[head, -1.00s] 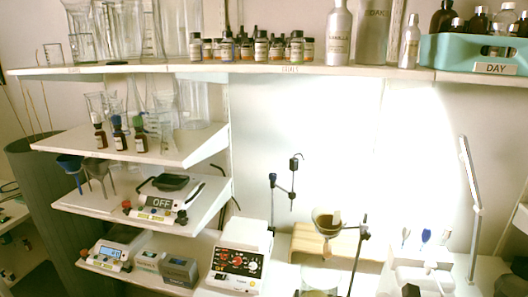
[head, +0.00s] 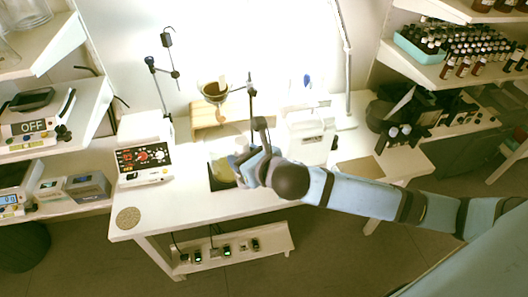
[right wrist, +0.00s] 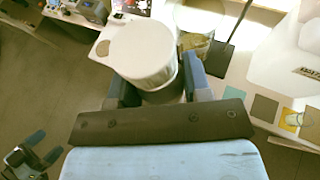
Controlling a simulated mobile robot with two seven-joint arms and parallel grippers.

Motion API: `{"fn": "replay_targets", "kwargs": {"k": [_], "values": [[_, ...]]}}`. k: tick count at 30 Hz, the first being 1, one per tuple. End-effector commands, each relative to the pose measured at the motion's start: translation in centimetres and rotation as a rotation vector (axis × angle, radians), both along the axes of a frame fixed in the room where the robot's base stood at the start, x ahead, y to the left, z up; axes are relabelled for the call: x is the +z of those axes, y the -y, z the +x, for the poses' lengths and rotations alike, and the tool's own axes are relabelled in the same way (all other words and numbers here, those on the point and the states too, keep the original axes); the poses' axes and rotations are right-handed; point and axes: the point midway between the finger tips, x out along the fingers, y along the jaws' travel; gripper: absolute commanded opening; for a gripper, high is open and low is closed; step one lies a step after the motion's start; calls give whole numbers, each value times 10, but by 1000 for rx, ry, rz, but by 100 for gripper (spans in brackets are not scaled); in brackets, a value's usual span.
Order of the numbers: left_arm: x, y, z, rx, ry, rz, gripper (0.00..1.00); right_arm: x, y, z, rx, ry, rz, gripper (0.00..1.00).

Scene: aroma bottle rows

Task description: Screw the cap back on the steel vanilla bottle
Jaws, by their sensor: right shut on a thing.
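My right gripper (head: 245,168) is over the white table in the head view. In the right wrist view, its blue fingers (right wrist: 158,88) are shut on a pale, smooth cylinder (right wrist: 147,58) with a flat round end. I cannot tell whether this is the cap or a bottle. In the head view the gripper hides it. A smaller gripper, probably my left one (right wrist: 42,148), shows low at the left of the right wrist view, fingers apart and empty. The steel vanilla bottle cannot be made out for certain in the current views.
Bottle shelves (head: 455,77) stand at right. The table's front left is mostly clear, with a round mat (head: 128,217).

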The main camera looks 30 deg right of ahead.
Motion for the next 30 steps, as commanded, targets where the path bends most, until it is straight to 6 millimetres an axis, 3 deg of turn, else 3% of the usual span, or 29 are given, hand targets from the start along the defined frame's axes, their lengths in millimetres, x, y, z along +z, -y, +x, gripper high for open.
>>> {"fn": "replay_targets", "kwargs": {"k": [9,15,21,30], "values": [[0,-1,1,1,1,0,89,7,-67,30,260,4,-2,2],[0,-1,1,2,1,1,89,8,-96,42,376,3,-1,2],[0,-1,1,2,1,1,89,9,-109,48,429,1,-1,2],[0,-1,0,2,1,1,89,8,-111,48,437,0,0,2]]}}
